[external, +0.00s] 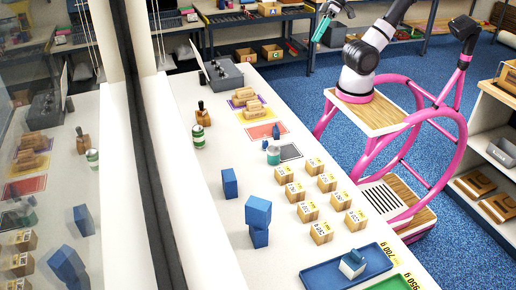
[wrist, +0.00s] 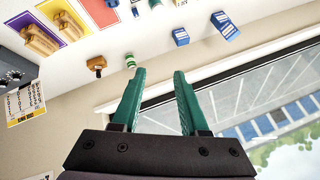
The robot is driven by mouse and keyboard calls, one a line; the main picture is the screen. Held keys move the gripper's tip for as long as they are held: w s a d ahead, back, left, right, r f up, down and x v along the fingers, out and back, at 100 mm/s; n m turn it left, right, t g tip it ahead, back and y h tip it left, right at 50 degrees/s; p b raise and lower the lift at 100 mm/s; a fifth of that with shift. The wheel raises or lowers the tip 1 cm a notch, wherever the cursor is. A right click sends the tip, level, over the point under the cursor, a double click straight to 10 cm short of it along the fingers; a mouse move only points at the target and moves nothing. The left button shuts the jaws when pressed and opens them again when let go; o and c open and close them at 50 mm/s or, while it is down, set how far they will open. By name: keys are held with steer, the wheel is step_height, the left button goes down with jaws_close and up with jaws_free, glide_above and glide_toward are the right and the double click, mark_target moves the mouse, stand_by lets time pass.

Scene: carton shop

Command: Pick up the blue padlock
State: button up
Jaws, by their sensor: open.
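No blue padlock can be made out for certain. A small dark blue object (external: 276,130) stands by the red mat (external: 260,131) in the external view; its shape is too small to tell. My gripper (wrist: 159,72) is open and empty, its two teal fingers apart in the wrist view. In the external view my gripper (external: 321,29) is raised at the top, well beyond the far right side of the white table (external: 215,215) and apart from everything on it. The wrist view looks across the table toward a window.
Blue boxes (external: 230,183) stand mid-table, one pair (external: 258,210) stacked. A blue tray (external: 320,276) holds a blue-and-white item (external: 352,264). A green-white can (external: 198,138) and wooden-based stamp (external: 202,118) stand left. Bare table lies between.

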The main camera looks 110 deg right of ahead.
steer(key=w+d+f+m+g+y, duration=0.25)
steer(key=w+d+f+g, duration=0.2)
steer(key=f, duration=0.45)
steer(key=w+d+f+m+g+y, duration=0.1)
steer(key=w+d+f+m+g, duration=0.25)
steer(key=w+f, duration=0.45)
steer(key=m+t+y, duration=0.6)
steer(key=m+y, duration=0.5)
glide_toward(276, 126)
steer(key=shift+s+a+r, duration=0.2)
steer(key=shift+a+r, duration=0.05)
steer(key=shift+a, duration=0.25)
steer(key=shift+f+m+t, duration=0.5)
steer(key=shift+t, duration=0.2)
steer(key=x, duration=1.2)
